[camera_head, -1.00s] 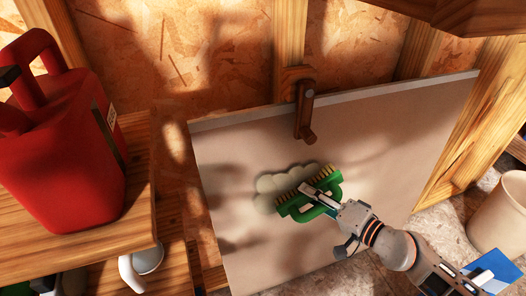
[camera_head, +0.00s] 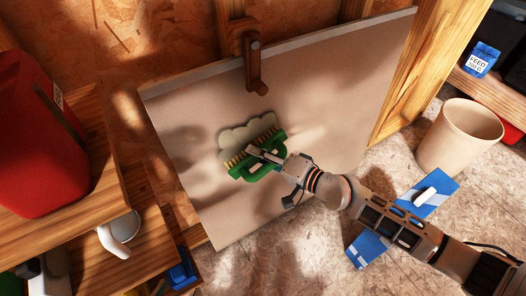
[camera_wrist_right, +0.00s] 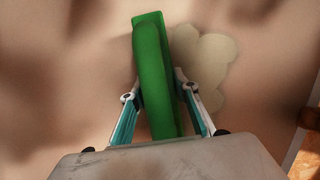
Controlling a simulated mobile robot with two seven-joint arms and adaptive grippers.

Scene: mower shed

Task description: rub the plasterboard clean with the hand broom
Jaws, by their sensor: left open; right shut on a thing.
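The plasterboard (camera_head: 330,75) is a large beige panel leaning against the wall. A pale, scalloped patch (camera_head: 238,133) is on its face. The green hand broom (camera_head: 262,172), with yellowish bristles, lies across the lower part of this patch and hides some of it. My right gripper (camera_head: 258,154) is shut on the broom. In the right wrist view, both fingers pinch the green broom (camera_wrist_right: 155,75), and the pale patch (camera_wrist_right: 207,70) shows to its right. Whether the bristles touch the board is hard to tell. My left gripper is not in view.
A brown wooden latch (camera_head: 254,70) overlaps the board's top edge. A beige bin (camera_head: 460,135) stands on the floor at right, near a blue object (camera_head: 430,195).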

